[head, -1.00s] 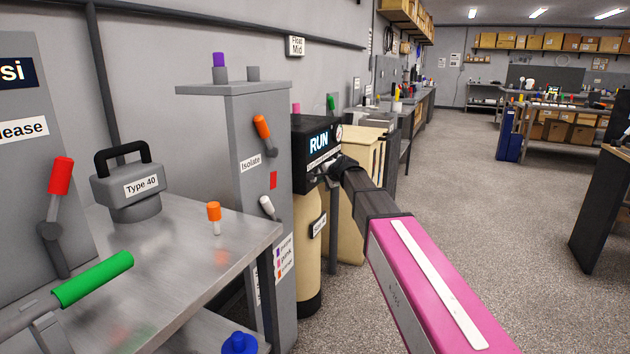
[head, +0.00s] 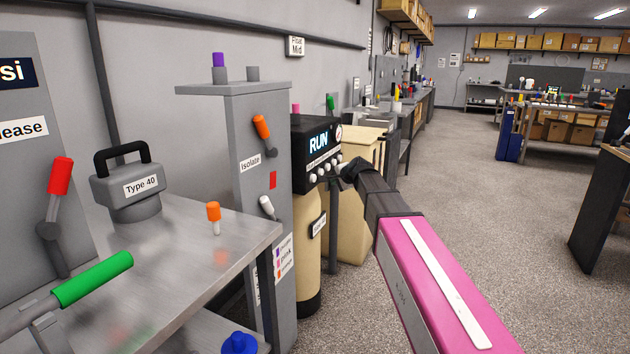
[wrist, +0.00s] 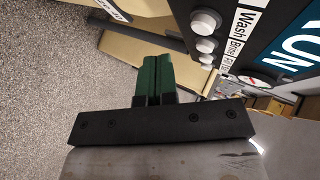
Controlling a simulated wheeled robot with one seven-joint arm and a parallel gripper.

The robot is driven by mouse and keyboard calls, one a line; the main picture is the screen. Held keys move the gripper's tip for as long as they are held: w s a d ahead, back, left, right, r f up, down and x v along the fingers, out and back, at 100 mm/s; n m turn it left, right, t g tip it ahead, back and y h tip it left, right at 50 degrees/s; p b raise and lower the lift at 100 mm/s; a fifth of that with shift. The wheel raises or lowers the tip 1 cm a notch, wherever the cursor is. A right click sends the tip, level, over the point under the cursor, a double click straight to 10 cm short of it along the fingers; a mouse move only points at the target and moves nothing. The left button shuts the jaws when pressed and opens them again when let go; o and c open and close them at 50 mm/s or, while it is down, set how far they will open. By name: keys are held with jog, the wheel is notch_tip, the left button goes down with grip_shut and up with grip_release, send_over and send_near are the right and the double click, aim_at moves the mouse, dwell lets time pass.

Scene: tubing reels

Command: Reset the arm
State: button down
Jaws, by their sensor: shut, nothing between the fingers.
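My gripper (wrist: 153,80) shows in the wrist view with its two green fingers side by side and touching, with nothing between them. It is beside the black control box, whose white knobs (wrist: 206,46) are to the right of the fingers and apart from them. In the head view my pink arm reaches in from the lower right, and its dark end is just right of the control box (head: 312,158) with the lit RUN display. The fingertips are hard to make out there.
A steel bench (head: 185,255) with a green-handled lever (head: 92,279), an orange peg (head: 214,212) and a Type 40 weight (head: 140,190) stands at the left. A grey cabinet (head: 240,130) with levers and a tan cylinder (head: 308,240) stand near the box.

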dwell(0.5)
jog(key=s+d+f+n+g+h, duration=0.2)
jog(key=s+d+f+n+g, duration=0.1)
jog(key=s+d+f, duration=0.4)
jog(key=s+d+f+n+g+h, duration=0.2)
jog(key=s+d+f, duration=0.5)
jog(key=s+f, duration=0.5)
jog(key=s+d+f+n+g+h, duration=0.2)
jog(key=s+d+f+n+g, duration=0.2)
jog(key=s+d+f, duration=0.3)
jog(key=s+f, duration=0.3)
jog(key=s, duration=0.4)
jog(key=shift+s+d+f+h, duration=0.25)
jog(key=shift+d+f+h, duration=0.1)
jog(key=shift+h, duration=0.05)
